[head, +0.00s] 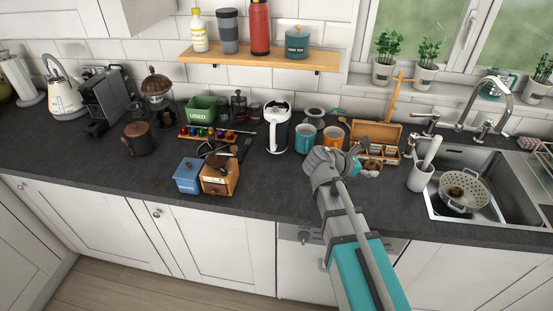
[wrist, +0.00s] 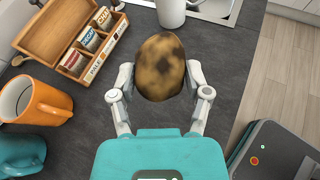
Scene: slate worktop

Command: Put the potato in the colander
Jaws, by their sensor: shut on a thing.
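The potato (wrist: 160,66) is brown with dark patches. In the wrist view it sits between the two fingers of my gripper (wrist: 160,80), which is shut on it. In the head view my gripper (head: 354,167) is over the worktop near the tea box, and the potato (head: 371,172) shows only partly beyond the fingers. The colander (head: 478,207) is pale, with holes, and stands in the sink to the right of my gripper. Something brown shows inside the colander; I cannot tell what it is. The colander is not visible in the wrist view.
A white utensil pot (head: 421,178) stands between my gripper and the sink (head: 440,213). An open wooden tea box (head: 376,131) is behind my gripper, with an orange mug (head: 333,137) and a teal mug (head: 305,137) to its left. The tap (head: 500,100) arches behind the sink.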

